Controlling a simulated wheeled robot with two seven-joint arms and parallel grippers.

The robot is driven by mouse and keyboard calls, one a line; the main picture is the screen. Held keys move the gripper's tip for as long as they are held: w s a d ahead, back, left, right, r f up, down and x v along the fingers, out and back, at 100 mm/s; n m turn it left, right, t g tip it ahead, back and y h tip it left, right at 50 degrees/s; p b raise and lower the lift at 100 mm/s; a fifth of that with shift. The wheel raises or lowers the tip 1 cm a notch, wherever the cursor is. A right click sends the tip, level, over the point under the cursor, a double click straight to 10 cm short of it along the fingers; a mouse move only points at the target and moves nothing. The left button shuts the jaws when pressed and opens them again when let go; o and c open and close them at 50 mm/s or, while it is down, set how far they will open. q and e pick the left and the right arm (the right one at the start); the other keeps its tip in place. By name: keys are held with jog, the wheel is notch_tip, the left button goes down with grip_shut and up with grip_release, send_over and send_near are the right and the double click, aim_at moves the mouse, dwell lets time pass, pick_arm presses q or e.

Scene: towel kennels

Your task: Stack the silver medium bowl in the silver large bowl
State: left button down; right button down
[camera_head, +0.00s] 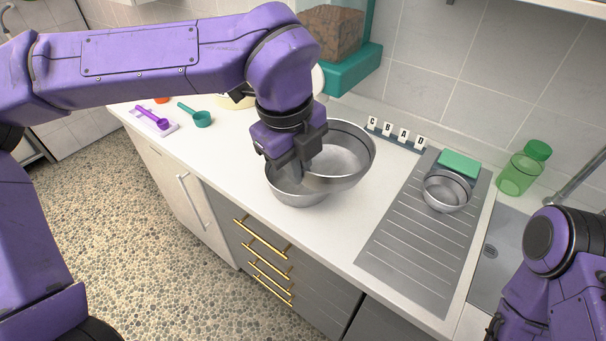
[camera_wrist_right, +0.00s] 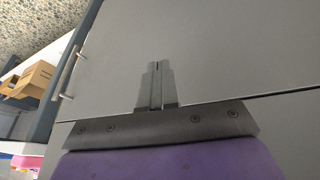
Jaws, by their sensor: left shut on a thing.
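The silver medium bowl (camera_head: 348,160) is in the middle of the head view.
A smaller silver bowl (camera_head: 446,191) stands on the grey drainboard (camera_head: 410,245) beside a green sponge-like block (camera_head: 459,163). Letter blocks (camera_head: 396,133) stand behind. A green bottle (camera_head: 520,172) is near the sink. Teal (camera_head: 201,119) and purple scoops (camera_head: 152,117) lie left. The front counter is clear.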

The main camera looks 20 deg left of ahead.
pick_arm(q)
jog(key=shift+w+a+n+p, duration=0.2)
jog(key=shift+w+n+p, duration=0.1)
jog(key=w+a+f+p, duration=0.6)
jog(key=w+a+f, duration=0.2)
jog(key=w+f, duration=0.2)
notch_tip(320, 180, down, 3)
jog(key=shift+w+r+p, duration=0.1)
jog(key=shift+w+p, duration=0.15)
jog(key=shift+p, duration=0.15)
